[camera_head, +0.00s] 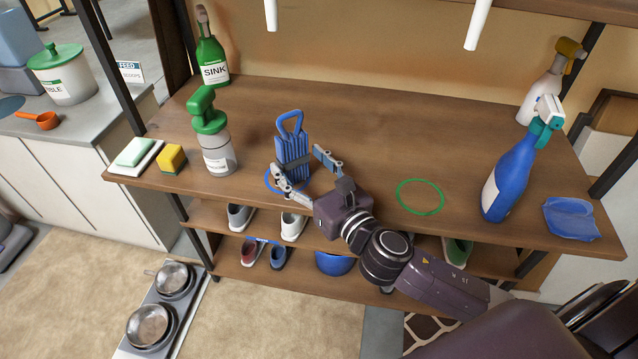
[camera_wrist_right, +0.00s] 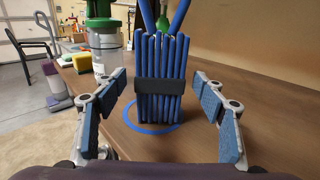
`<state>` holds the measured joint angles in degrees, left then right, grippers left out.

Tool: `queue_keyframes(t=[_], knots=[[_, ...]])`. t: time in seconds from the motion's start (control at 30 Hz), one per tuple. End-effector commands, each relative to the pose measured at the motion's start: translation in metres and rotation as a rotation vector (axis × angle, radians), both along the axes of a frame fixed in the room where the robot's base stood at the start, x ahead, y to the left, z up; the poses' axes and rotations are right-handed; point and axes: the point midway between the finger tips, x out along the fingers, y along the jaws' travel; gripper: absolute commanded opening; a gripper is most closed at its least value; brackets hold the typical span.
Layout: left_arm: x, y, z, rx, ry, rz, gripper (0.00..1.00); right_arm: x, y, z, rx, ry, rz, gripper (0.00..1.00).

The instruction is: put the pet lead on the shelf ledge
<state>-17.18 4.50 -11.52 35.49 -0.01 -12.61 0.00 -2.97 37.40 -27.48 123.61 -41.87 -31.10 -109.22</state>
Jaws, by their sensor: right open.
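The pet lead (camera_head: 292,152) is a blue, upright coiled bundle with a black band and a loop on top. It stands on the wooden shelf ledge (camera_head: 340,108), at a blue ring marking (camera_head: 268,181). In the right wrist view the lead (camera_wrist_right: 160,108) is centred between the finger pads, with a gap on both sides. My right gripper (camera_head: 306,168) is open, its fingers pointing at the lead from the front. A green ring marking (camera_head: 420,197) lies on the bare ledge to the right. My left gripper is not in view.
A green-topped spray bottle (camera_head: 217,145), yellow sponge (camera_head: 172,158) and green SINK bottle (camera_head: 211,57) stand left of the lead. A blue spray bottle (camera_head: 511,180) and folded blue cloth (camera_head: 571,218) are at right. Shoes sit on lower shelves. The ledge's middle is clear.

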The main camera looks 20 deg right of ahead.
Motion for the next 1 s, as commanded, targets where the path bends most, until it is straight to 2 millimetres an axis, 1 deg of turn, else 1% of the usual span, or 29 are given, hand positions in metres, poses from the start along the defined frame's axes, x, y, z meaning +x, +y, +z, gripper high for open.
queue_keyframes(t=[0.03,0.2,0.4,0.5,0.7,1.0], knots=[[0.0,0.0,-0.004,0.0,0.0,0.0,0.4,-0.01,-0.002,-0.004,-0.002,0.004,0.001,0.64],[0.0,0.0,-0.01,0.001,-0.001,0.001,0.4,-0.039,-0.007,-0.004,-0.002,0.003,0.001,0.64],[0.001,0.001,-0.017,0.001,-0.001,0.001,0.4,-0.067,-0.013,-0.003,0.0,0.002,0.001,0.64],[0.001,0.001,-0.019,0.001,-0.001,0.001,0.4,-0.077,-0.015,-0.002,0.0,0.002,0.001,0.64],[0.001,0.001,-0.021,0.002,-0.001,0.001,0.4,-0.087,-0.017,0.0,-0.001,-0.001,0.001,0.64],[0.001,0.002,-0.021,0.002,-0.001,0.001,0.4,-0.089,-0.017,0.001,0.0,-0.001,0.001,0.64]])
